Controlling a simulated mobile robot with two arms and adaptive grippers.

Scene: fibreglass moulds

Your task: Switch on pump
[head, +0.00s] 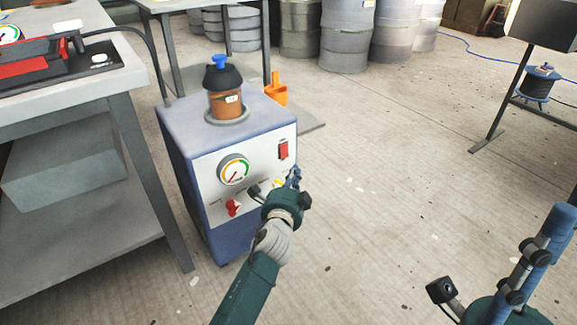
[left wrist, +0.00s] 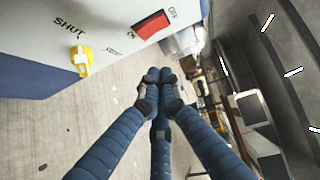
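The pump (head: 180,140) is a blue box with a pale front panel. Its red rocker switch (head: 283,150) is at the panel's upper right; in the left wrist view the switch (left wrist: 150,25) sits between the words ON and OFF. I cannot tell which side is pressed. My left gripper (head: 294,177) is in front of the panel, below the switch. In the left wrist view its blue fingers (left wrist: 160,78) come together at the tips with nothing between them, apart from the switch. My right gripper (head: 545,240) is at the lower right, far from the pump; its opening is unclear.
The panel also has a gauge (head: 234,170), a red knob (head: 233,207) and a yellow knob (left wrist: 82,60) near the word SHUT. A brown jar (head: 226,103) stands on top. A workbench (head: 130,120) is close on the left.

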